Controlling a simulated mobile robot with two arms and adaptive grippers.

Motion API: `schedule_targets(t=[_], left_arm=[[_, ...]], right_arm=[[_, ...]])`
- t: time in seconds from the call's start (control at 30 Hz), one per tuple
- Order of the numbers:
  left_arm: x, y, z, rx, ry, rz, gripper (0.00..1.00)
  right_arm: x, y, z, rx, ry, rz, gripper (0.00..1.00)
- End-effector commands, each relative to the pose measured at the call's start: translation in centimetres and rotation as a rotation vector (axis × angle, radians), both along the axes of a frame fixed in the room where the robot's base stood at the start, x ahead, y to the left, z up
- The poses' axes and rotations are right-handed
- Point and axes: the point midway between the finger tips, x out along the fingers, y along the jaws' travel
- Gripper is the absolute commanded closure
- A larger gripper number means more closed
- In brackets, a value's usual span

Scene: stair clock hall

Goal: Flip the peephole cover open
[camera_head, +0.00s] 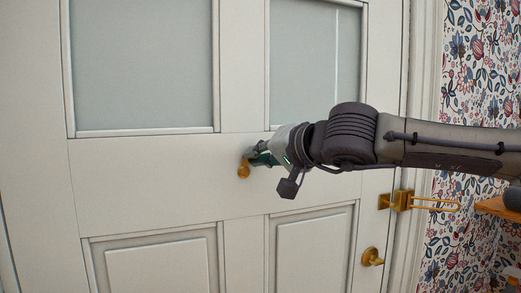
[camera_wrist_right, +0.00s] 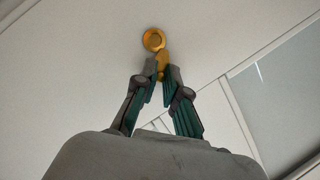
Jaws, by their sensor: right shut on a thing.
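The brass peephole cover (camera_head: 243,170) is on the white door's middle rail, below the glass panes. In the right wrist view, the peephole shows as a round brass ring (camera_wrist_right: 153,39), with the brass cover (camera_wrist_right: 162,64) swung off to one side of it. My right gripper (camera_head: 251,156) reaches in from the right, close to the door. In the right wrist view its fingertips (camera_wrist_right: 160,72) are shut on the brass cover. The gripper hides part of the peephole in the head view. My left gripper is in neither view.
The white door (camera_head: 150,180) has two glass panes above and recessed panels below. A brass latch (camera_head: 402,200) with a loop sticks out at the right edge, above a brass knob (camera_head: 372,257). A wooden shelf (camera_head: 494,207) stands by the patterned wall at right.

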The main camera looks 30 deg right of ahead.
Motion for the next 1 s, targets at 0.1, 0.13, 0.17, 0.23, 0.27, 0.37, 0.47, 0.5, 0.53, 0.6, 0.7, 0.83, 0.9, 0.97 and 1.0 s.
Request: schedule_targets(t=[0.1, 0.13, 0.17, 0.23, 0.27, 0.37, 0.47, 0.5, 0.53, 0.6, 0.7, 0.83, 0.9, 0.97, 1.0], left_arm=[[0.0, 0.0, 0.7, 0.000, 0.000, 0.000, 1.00], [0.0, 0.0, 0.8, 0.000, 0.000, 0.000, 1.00], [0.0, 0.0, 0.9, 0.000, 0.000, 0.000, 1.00], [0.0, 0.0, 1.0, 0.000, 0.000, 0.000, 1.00], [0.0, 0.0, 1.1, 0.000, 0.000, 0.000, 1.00], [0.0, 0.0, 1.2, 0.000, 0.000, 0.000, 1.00], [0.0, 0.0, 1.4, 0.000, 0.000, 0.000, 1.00], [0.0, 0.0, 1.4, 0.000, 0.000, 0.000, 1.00], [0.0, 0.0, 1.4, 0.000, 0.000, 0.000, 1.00], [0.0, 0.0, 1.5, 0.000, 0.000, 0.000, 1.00], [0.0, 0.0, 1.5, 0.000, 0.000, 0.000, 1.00], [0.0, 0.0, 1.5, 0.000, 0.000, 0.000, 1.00], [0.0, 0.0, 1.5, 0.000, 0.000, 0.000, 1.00], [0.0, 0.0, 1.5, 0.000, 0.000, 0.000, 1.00], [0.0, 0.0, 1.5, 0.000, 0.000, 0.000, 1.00]], right_arm=[[0.1, 0.2, 0.5, -0.094, 0.021, -0.001, 1.00], [0.1, 0.2, 0.5, -0.114, 0.025, -0.001, 1.00], [0.1, 0.3, 0.6, -0.135, 0.030, -0.001, 1.00], [0.1, 0.4, 0.6, -0.177, 0.040, 0.000, 1.00], [0.1, 0.4, 0.6, -0.193, 0.044, -0.001, 1.00], [0.1, 0.5, 0.7, -0.240, 0.055, -0.002, 1.00], [0.2, 0.6, 0.7, -0.276, 0.063, -0.001, 1.00], [0.2, 0.6, 0.7, -0.286, 0.065, -0.001, 1.00], [0.2, 0.6, 0.8, -0.295, 0.067, -0.001, 1.00], [0.2, 0.7, 0.8, -0.308, 0.069, 0.000, 1.00], [0.2, 0.7, 0.8, -0.318, 0.071, -0.001, 1.00], [0.2, 0.7, 0.8, -0.323, 0.072, -0.001, 1.00], [0.2, 0.7, 0.8, -0.323, 0.072, -0.001, 1.00], [0.2, 0.7, 0.8, -0.323, 0.072, -0.001, 1.00], [0.2, 0.7, 0.8, -0.323, 0.072, 0.000, 1.00]])
